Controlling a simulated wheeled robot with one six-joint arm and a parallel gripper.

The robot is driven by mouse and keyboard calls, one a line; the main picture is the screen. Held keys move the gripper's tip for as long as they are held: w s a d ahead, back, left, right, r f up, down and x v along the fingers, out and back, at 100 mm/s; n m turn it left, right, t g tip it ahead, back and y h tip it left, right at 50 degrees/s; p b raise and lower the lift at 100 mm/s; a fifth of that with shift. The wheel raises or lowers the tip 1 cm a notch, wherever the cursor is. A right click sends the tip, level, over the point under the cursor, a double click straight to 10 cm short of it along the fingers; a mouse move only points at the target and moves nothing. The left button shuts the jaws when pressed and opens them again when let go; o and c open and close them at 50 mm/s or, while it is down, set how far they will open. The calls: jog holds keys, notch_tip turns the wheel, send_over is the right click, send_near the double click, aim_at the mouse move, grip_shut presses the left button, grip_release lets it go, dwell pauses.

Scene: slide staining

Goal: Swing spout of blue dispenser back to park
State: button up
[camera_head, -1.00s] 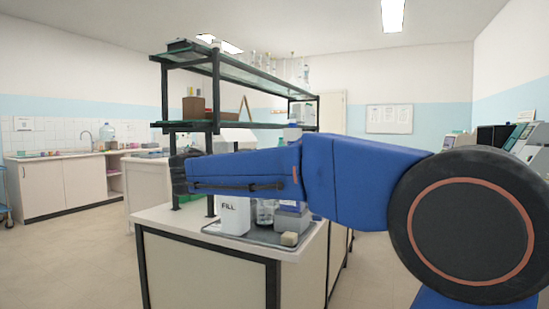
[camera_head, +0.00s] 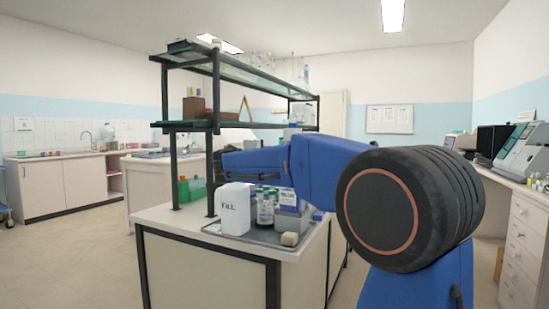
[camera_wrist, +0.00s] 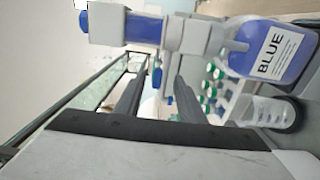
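A small beige block (camera_head: 290,239) lies at the tray's front. Green-capped vials (camera_wrist: 209,88) stand near the dispenser. A dark-framed shelf (camera_head: 215,125) rises behind.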

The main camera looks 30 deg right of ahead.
jog(key=shift+x, duration=1.5)
grip_shut()
jog(key=shift+s, duration=0.1)
